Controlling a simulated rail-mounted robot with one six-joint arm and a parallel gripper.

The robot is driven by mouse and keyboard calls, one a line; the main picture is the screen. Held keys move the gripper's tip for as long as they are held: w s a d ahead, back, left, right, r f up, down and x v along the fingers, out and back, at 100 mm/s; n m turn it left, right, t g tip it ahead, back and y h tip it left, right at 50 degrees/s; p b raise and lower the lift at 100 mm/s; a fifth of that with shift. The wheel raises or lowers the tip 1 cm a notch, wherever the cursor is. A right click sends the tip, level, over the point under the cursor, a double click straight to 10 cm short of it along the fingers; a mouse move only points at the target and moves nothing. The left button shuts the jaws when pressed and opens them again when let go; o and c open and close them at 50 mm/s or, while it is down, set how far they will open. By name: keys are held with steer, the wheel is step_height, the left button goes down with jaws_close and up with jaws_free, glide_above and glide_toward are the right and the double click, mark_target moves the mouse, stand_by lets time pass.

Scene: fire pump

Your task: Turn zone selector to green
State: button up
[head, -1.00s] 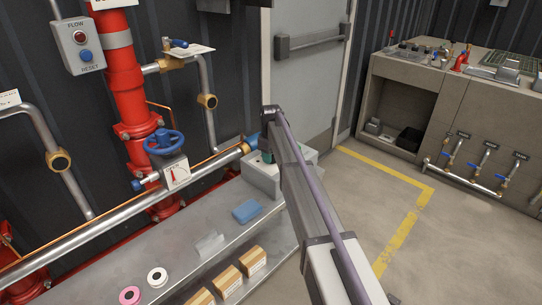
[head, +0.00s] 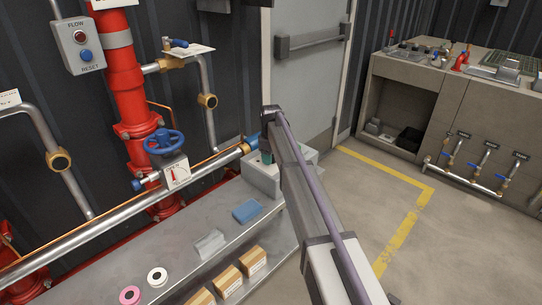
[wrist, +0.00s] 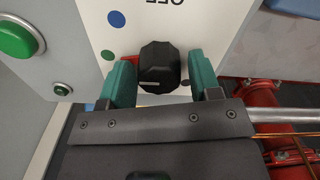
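The zone selector is a black faceted knob (wrist: 160,68) on a white plate (wrist: 200,20) in the wrist view. Some red shows behind the knob. My gripper (wrist: 161,82) has its two green fingers on either side of the knob. The left finger is very close to it or touching; a narrow gap shows at the right. In the head view my arm hides the knob, and my gripper (head: 267,150) is at the grey box.
A large green button (wrist: 15,38) and a small green one (wrist: 62,89) sit left of the plate. Red pipework (wrist: 290,125) is at lower right. In the head view, a grey bench (head: 195,275) holds a blue block (head: 246,211), tape rolls and small cartons. Floor at right is clear.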

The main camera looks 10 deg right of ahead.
steer(key=shift+o, duration=1)
step_height(320, 180, up, 11)
steer(key=p, duration=1)
steer(key=shift+p, duration=0.4)
steer(key=shift+f, duration=0.1)
steer(key=s+r+m+p, duration=0.3)
steer(key=s+m, duration=0.2)
steer(key=s, duration=1.5)
steer(key=s+r+m+p, duration=0.4)
steer(key=s+m, duration=0.1)
steer(key=s, duration=1.5)
